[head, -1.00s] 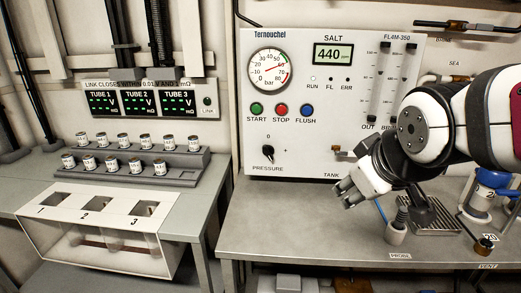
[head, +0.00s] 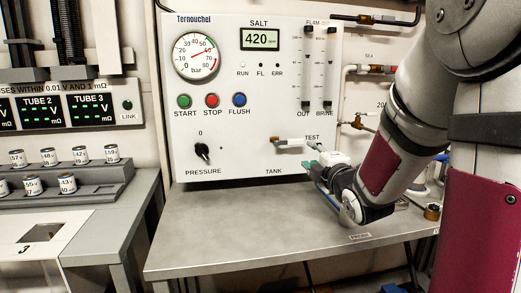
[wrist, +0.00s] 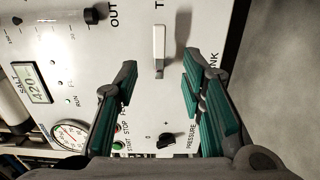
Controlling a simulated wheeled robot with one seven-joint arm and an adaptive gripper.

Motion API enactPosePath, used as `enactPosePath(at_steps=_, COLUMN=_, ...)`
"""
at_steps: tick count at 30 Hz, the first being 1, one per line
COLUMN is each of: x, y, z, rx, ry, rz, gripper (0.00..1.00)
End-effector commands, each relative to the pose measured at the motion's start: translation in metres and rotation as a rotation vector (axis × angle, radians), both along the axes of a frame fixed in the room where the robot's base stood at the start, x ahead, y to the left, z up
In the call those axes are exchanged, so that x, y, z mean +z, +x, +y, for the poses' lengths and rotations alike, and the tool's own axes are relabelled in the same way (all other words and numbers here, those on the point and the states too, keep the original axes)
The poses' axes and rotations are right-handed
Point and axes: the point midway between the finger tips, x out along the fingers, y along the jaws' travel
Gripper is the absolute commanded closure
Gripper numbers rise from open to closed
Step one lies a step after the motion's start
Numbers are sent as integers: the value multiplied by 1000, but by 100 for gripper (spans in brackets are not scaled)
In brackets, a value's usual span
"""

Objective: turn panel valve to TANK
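The panel valve has a white lever (head: 291,140) on the white panel (head: 235,165). In the head view the lever lies level and points right, toward the TEST label (head: 312,137). The TANK label (head: 273,171) is below it. In the wrist view the lever (wrist: 159,45) stands upright in the picture, just ahead of and between my fingertips. My gripper (wrist: 160,72) is open with nothing between its teal-padded fingers. In the head view my gripper (head: 312,166) is below and right of the lever, facing the panel. No contact with the lever shows.
The black PRESSURE knob (head: 202,151) is on the panel's lower left; in the wrist view it sits low between my fingers. START, STOP and FLUSH buttons and a gauge (head: 197,55) are above. The grey bench (head: 230,225) is mostly clear. Pipes run right of the panel.

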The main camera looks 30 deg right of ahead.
Motion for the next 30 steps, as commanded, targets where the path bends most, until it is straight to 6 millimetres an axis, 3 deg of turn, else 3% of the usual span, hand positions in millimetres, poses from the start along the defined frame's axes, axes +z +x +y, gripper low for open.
enactPosePath(at_steps=18, x=0, y=102, z=-29, rx=1, ry=3, rz=0, gripper=63)
enactPosePath(at_steps=24, x=1, y=123, z=-35, rx=0, ry=3, rz=0, gripper=63)
enactPosePath(at_steps=30, x=1, y=129, z=-36, rx=0, ry=3, rz=0, gripper=63)
